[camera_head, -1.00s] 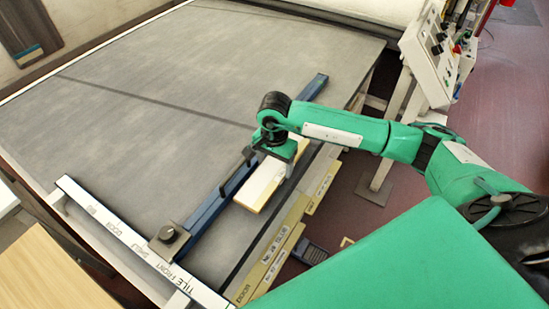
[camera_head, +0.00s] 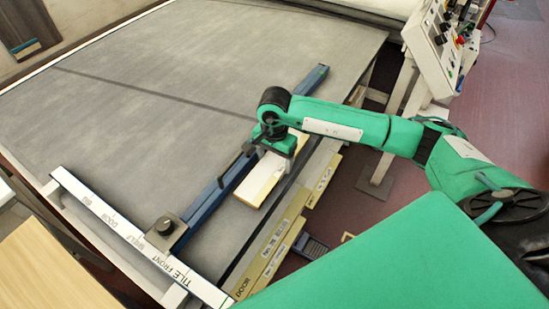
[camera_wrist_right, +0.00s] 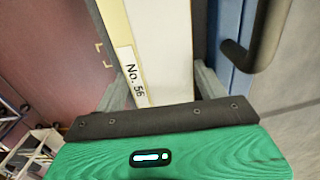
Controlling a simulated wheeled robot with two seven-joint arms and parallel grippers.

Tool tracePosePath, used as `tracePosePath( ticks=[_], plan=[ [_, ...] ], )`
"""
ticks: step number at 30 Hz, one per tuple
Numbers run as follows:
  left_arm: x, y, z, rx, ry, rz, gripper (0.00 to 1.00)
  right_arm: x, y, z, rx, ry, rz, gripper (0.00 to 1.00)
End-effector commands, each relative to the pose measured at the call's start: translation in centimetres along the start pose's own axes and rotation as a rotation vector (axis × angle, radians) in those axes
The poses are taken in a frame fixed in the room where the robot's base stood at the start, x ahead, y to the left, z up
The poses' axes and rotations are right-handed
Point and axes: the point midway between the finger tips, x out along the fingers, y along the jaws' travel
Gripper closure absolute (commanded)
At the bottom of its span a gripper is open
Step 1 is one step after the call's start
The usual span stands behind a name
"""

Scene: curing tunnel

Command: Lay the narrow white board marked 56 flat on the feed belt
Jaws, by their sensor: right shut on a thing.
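The narrow white board (camera_head: 259,184) has a yellowish edge and lies lengthwise beside the blue guide bar (camera_head: 212,200), over the right side of the grey feed belt (camera_head: 165,110). My right gripper (camera_head: 276,154) is shut on its far end from above. In the right wrist view the board (camera_wrist_right: 165,45) runs between the fingers, and its side label (camera_wrist_right: 131,77) reads No. 56. The board looks about flat and parallel to the bar. I cannot tell whether its underside touches the belt. My left gripper is not in view.
The guide bar has a dark handle (camera_wrist_right: 255,48) close to my right fingers. A white front rail (camera_head: 120,228) crosses the belt's near end. Labelled yellowish strips (camera_head: 268,253) lie along the right side. A control box (camera_head: 437,42) stands at top right. The belt left of the bar is clear.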

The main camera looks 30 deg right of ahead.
Motion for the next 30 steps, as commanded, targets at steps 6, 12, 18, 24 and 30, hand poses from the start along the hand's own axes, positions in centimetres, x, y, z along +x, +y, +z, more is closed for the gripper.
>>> tracePosePath(
  ticks=[6, 12, 18, 24, 30],
  plan=[
    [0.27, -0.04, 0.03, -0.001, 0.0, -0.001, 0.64, 0.15, -0.01, -0.01, 0.0, 0.0, 0.0, 0.59],
    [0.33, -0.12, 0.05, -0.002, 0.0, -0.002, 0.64, 0.17, 0.0, 0.0, 0.0, 0.0, 0.0, 0.16],
    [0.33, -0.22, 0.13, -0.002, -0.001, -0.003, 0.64, 0.14, -0.1, 0.0, 0.0, 0.0, -0.003, 0.02],
    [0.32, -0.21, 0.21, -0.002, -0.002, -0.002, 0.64, 0.07, -0.19, -0.01, 0.001, 0.0, -0.007, 0.02],
    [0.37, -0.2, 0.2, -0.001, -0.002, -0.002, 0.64, -0.03, -0.26, -0.01, 0.001, 0.0, -0.009, 0.02]
  ],
)
